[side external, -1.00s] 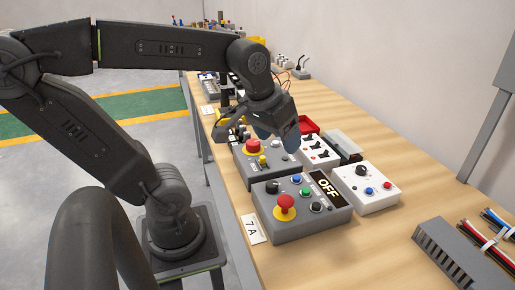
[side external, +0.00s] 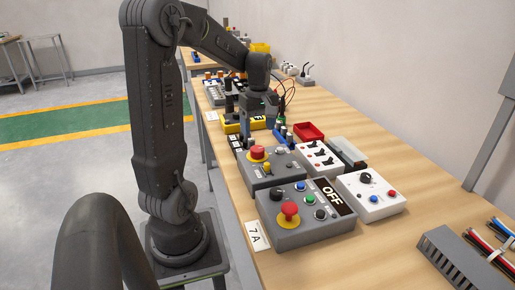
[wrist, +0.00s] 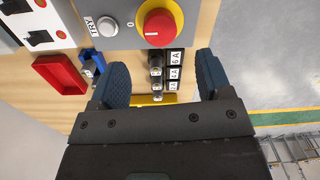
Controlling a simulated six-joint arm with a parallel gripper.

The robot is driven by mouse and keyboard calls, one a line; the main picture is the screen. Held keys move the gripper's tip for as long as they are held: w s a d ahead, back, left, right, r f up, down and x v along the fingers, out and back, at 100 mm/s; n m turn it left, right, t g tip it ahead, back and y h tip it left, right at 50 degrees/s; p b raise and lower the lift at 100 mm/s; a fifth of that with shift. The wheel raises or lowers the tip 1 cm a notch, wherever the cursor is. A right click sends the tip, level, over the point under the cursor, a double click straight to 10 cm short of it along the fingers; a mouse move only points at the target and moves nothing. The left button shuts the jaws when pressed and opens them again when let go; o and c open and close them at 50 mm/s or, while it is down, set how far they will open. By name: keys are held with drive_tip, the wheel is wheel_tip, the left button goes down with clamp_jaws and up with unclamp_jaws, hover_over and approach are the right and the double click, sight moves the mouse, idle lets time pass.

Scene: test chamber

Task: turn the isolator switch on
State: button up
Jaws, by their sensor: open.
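A red knob on a yellow plate (side external: 258,153), on the rear grey box (side external: 286,178), looks like the isolator switch; it also shows at the top of the wrist view (wrist: 160,24). A "0" mark is beside it; its exact setting is unclear. My gripper (side external: 262,136) is open, pointing down just behind this box. In the wrist view its two blue fingers (wrist: 163,72) are spread, with nothing held. The knob lies beyond the fingertips, not between them. Small black parts with "6A" labels (wrist: 172,68) show between the fingers.
White switch boxes (side external: 371,208) and a red tray (side external: 309,131) stand to the right. A grey slotted duct is at front right. Bare wood lies along the right side.

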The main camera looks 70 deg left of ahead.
sight(258, 148)
wheel_tip(258, 148, down, 8)
drive_tip(key=shift+s+r, duration=0.1)
idle(0.4)
drive_tip(key=c, duration=0.9)
